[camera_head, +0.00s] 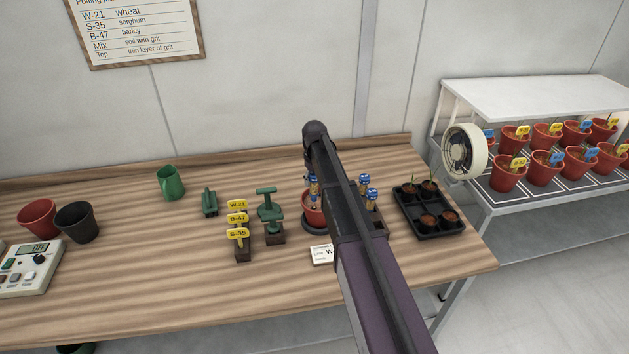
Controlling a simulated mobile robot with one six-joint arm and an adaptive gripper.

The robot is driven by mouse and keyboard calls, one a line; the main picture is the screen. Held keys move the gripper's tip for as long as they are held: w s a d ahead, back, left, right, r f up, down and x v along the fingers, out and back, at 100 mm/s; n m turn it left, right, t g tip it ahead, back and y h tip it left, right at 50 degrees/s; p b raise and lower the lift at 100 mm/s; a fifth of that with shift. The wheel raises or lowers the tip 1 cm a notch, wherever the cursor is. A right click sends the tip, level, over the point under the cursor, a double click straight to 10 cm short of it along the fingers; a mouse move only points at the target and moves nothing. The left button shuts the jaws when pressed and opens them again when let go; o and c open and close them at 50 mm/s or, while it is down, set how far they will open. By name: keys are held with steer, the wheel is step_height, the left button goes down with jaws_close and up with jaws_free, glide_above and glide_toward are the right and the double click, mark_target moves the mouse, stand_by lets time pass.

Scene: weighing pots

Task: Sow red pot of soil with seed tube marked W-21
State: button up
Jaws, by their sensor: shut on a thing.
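A red pot (312,213) stands on a dark round base at the middle of the bench, partly hidden by my arm; its soil is hard to see. My gripper (312,177) is mostly hidden behind my arm, above the pot. It is shut on a blue-capped seed tube (314,190), which shows just over the pot's rim; its marking is too small to read. Two more blue-capped tubes (371,196) stand right of my arm in a dark rack (380,227). A white card (321,256) in front of the pot shows a "W".
Yellow W-21, B-47 and S-35 tags (238,218) and green tampers (268,206) stand left of the pot. A black seedling tray (428,220) and fan (464,152) are to the right. A green jug (170,183), empty-looking pots (77,223) and scale (30,268) are left.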

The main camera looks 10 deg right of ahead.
steer(key=shift+r+p, duration=1.55)
steer(key=shift+r, duration=0.2)
steer(key=shift+o, duration=1.2)
steer(key=shift+c, duration=1.2)
steer(key=shift+f, duration=0.2)
steer(key=shift+a, duration=0.1)
